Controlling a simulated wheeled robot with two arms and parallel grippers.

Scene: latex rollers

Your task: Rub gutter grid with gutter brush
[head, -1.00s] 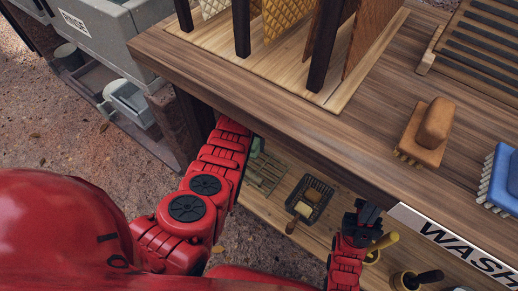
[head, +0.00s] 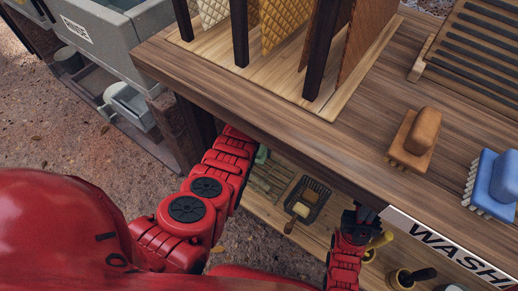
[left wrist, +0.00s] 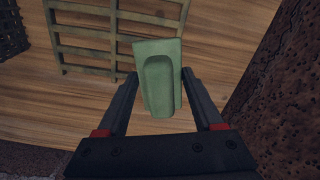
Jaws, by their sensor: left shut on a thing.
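The gutter brush (left wrist: 160,82) is a pale green block with a raised handle, between my left gripper's fingers (left wrist: 162,100) in the left wrist view. That gripper is shut on it. In the head view the brush (head: 262,154) is a small green patch by the end of my left arm, under the tabletop edge. The gutter grid (left wrist: 118,43) is a grey-green slatted frame on the lower shelf. The brush overlaps its near edge in the picture; I cannot tell if they touch. The grid also shows in the head view (head: 270,178). My right gripper (head: 364,216) is black; its jaw opening is unclear.
A black basket (head: 310,201) with a wooden-handled tool stands right of the grid on the shelf (head: 290,225). The tabletop (head: 345,130) overhangs the shelf. A brown brush (head: 415,140) and a blue brush (head: 493,180) rest on top. Yellow-rimmed holders stand near my right gripper.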

